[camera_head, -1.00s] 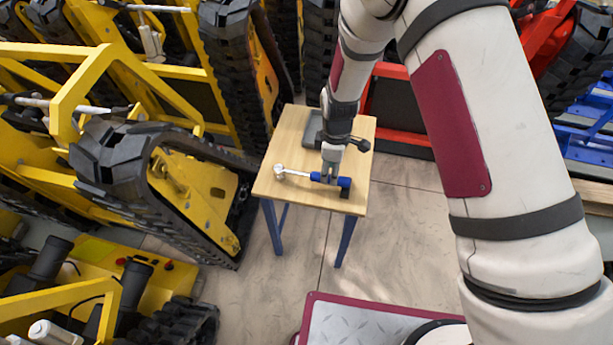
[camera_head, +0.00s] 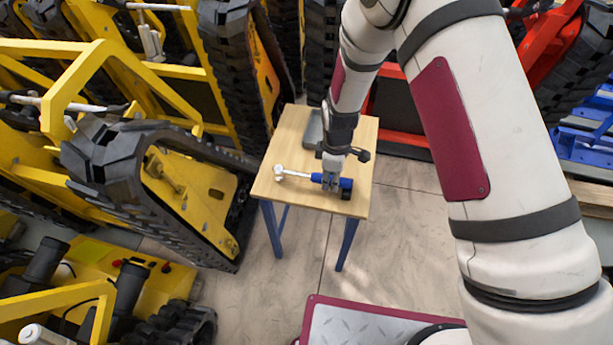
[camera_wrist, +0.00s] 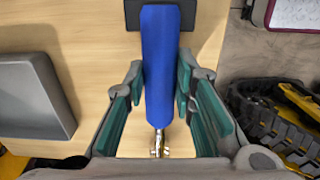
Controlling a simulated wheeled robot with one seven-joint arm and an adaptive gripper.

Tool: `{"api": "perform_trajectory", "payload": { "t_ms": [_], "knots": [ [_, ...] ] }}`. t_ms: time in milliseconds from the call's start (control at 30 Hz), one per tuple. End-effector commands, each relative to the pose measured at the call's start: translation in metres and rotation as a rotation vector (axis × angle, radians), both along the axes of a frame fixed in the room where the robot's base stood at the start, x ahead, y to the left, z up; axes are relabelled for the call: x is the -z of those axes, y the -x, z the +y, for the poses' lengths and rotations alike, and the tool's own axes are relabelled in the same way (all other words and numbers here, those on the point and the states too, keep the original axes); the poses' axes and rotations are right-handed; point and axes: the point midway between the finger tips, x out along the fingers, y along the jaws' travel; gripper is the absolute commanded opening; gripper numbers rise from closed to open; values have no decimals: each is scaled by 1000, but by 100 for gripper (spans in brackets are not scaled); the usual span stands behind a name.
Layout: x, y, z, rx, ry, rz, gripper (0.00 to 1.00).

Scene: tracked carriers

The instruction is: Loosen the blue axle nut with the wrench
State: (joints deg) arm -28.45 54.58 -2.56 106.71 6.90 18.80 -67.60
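The wrench lies across the small wooden table in the head view, with its blue handle (camera_head: 346,184) at the right and its pale metal head (camera_head: 280,172) at the left. My gripper (camera_head: 332,182) is over the handle, pointing down. In the wrist view the blue handle (camera_wrist: 160,60) runs lengthwise between the fingers of my gripper (camera_wrist: 161,75). The far finger pads sit against both sides of the handle, with no clear gap, so it looks shut on it. The metal shaft shows below the handle. I cannot make out the blue axle nut for certain in these views.
The wooden table (camera_head: 285,190) stands on blue legs. A grey tray-like object (camera_head: 313,130) lies at its back, also at the left of the wrist view (camera_wrist: 30,92). Yellow tracked carriers (camera_head: 185,200) crowd the left; red and blue frames stand at the right.

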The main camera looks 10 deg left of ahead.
Motion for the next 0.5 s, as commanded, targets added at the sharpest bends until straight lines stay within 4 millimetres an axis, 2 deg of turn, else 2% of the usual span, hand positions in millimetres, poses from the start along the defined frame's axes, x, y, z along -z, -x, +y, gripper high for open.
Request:
{"api": "perform_trajectory", "payload": {
  "t_ms": [233,500],
  "knots": [
    [-4,-1,0,0,-1,-2,0],
    [-23,0,1,0,-1,-2,0]
  ]
}}
